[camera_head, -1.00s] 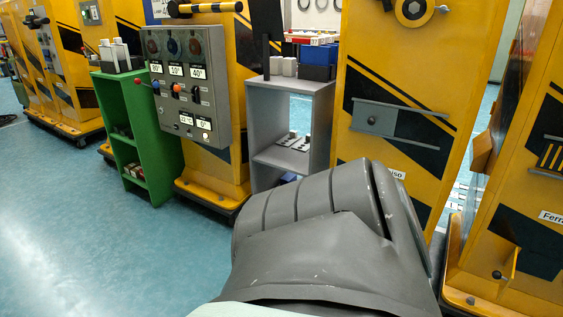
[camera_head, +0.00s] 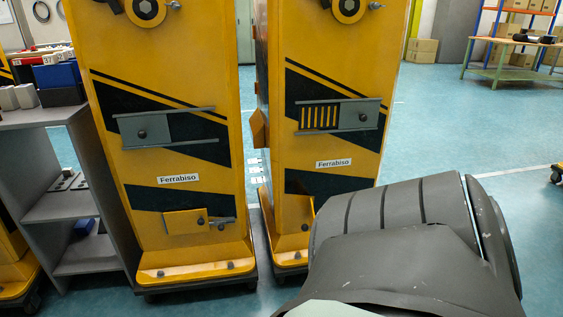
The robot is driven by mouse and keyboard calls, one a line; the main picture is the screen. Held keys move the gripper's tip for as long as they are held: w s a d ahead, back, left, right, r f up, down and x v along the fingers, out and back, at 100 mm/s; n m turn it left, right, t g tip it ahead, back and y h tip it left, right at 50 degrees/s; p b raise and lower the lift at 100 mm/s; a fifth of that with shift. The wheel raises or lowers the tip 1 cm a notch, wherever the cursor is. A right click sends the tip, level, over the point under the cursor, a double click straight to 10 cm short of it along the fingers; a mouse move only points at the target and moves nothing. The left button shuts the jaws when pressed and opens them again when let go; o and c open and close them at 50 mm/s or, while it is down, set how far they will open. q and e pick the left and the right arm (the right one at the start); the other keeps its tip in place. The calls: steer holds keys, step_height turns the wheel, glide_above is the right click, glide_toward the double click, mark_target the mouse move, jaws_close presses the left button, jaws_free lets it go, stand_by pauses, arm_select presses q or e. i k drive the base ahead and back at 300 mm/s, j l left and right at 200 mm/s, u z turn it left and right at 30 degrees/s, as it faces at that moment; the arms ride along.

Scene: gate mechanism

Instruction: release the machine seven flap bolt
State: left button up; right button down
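Two yellow machines with black stripes stand side by side, the left one (camera_head: 170,95) and the right one (camera_head: 320,70). I see no number seven on either. The left machine has a small yellow flap (camera_head: 183,223) low on its front, with a grey bolt (camera_head: 222,221) at the flap's right edge. The flap looks closed and the bolt lies roughly level across its edge. Low on the right machine a dark knob (camera_head: 305,227) shows; the area beside it is hidden behind a grey link of mine. Neither gripper is in view.
Sliding grey plates sit midway up the left machine (camera_head: 185,127) and the right machine (camera_head: 355,113). A grey shelf (camera_head: 60,208) stands at left. A narrow gap separates the machines. A workbench (camera_head: 510,58) stands far right, with clear blue floor (camera_head: 440,110) before it.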

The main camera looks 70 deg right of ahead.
mark_target(221, 227)
steer(key=z, duration=0.8)
